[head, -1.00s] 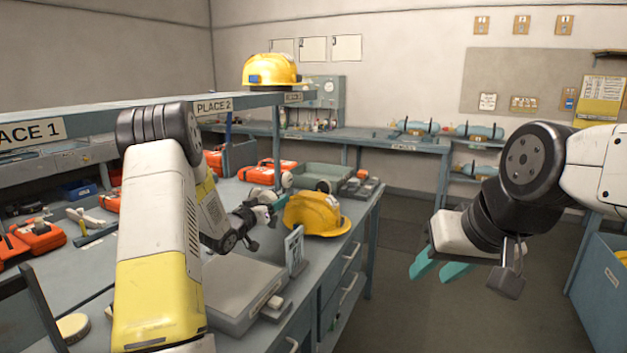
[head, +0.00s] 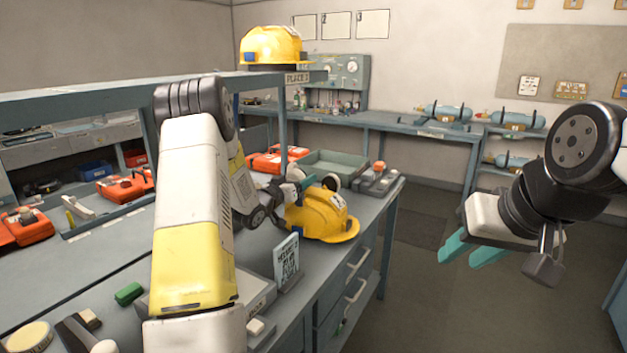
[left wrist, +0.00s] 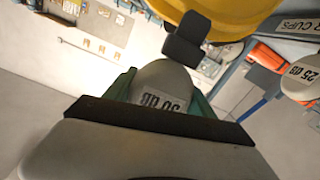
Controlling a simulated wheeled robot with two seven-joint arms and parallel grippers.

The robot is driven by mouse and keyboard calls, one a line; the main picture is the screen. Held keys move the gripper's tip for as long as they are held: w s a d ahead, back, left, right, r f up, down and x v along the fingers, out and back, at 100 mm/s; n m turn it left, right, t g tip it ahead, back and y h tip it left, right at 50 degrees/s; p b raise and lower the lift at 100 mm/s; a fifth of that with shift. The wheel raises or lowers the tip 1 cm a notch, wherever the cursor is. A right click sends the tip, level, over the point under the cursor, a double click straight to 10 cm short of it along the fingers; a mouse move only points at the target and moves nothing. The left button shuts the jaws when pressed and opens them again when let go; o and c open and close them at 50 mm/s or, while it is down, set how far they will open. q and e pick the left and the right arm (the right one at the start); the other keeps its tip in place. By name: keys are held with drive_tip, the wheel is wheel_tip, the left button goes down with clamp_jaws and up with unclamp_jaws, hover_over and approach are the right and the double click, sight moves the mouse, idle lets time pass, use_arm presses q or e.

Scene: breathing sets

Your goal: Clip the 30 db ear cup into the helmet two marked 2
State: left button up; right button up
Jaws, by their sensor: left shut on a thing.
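My left gripper (head: 300,183) is at the left side of a yellow helmet (head: 325,215) lying on the bench. In the left wrist view it is shut on the 30 dB ear cup (left wrist: 163,82), a light grey cup with its label upside down. A black arm piece (left wrist: 187,38) stands just beyond the cup, overlapping the helmet's yellow edge (left wrist: 225,12); I cannot tell whether the cup is joined to the helmet. Another yellow helmet (head: 272,46) sits on the shelf. No number is readable on either helmet. My right gripper (head: 468,254) is open and empty, over the floor.
A 25 dB ear cup (left wrist: 302,78) is at the right in the left wrist view. A green tray (head: 345,162) and orange cases (head: 275,160) stand behind the bench helmet. An upright sign (head: 286,262) stands in front of it. Shelf posts (head: 283,135) rise nearby.

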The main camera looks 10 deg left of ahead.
use_arm(q)
drive_tip(key=shift+s+a+f, duration=0.1)
drive_tip(key=shift+f, duration=1.4)
drive_tip(key=shift+s+f, duration=0.1)
drive_tip(key=shift+f, duration=1.35)
drive_tip(key=shift+f, duration=1.75)
drive_tip(key=o, duration=1.5)
drive_tip(key=shift+f, duration=0.1)
drive_tip(key=shift+s, duration=0.1)
